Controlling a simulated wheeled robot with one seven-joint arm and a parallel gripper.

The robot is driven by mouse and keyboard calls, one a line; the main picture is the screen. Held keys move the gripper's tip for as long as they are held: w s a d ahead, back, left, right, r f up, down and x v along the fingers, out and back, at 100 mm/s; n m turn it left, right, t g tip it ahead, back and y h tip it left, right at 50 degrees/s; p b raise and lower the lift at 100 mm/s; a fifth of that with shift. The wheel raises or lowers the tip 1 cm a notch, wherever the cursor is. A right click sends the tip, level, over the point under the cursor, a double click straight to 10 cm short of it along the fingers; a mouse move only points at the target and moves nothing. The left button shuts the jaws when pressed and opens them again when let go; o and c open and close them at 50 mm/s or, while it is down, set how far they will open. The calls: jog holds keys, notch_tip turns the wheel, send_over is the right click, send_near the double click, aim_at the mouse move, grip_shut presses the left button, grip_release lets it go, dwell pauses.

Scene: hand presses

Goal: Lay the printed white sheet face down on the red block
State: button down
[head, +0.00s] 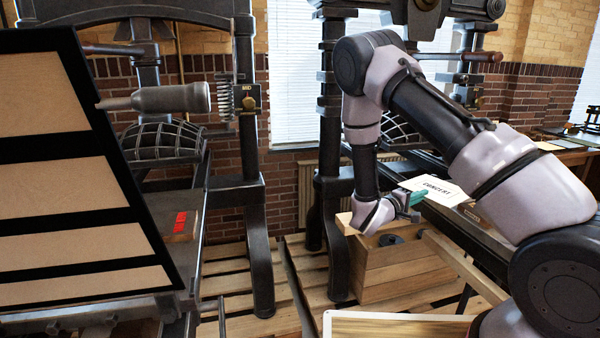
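The printed white sheet (449,194) shows its printed side up, with dark lettering that reads "CONCERT". It is at the bed of the right press, right of centre. My gripper (418,198), with green fingertips, is at the sheet's left edge. The fingers are small and seen from the side, so I cannot tell whether they are shut on the sheet or only beside it. The red block (180,222) sits on the bed of the left press, far left of my gripper. Nothing lies on the red block.
A dark frame with tan panels (55,180) stands raised at the left, close to the red block. Black press uprights (257,240) stand between the two beds. A wooden crate (395,270) is below my gripper.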

aim_at(432, 189)
jog(key=shift+w+a+t, duration=0.1)
jog(key=shift+a+t, duration=0.2)
jog(key=shift+w, duration=0.1)
jog(key=shift+w+d+r, duration=0.65)
jog(key=shift+w+d, duration=0.05)
jog(key=shift+d, duration=0.2)
jog(key=shift+w+d+r, duration=0.7)
jog(key=shift+d, duration=0.2)
jog(key=shift+w+d+r, duration=0.65)
jog(key=shift+w+d, duration=0.05)
jog(key=shift+d, duration=0.2)
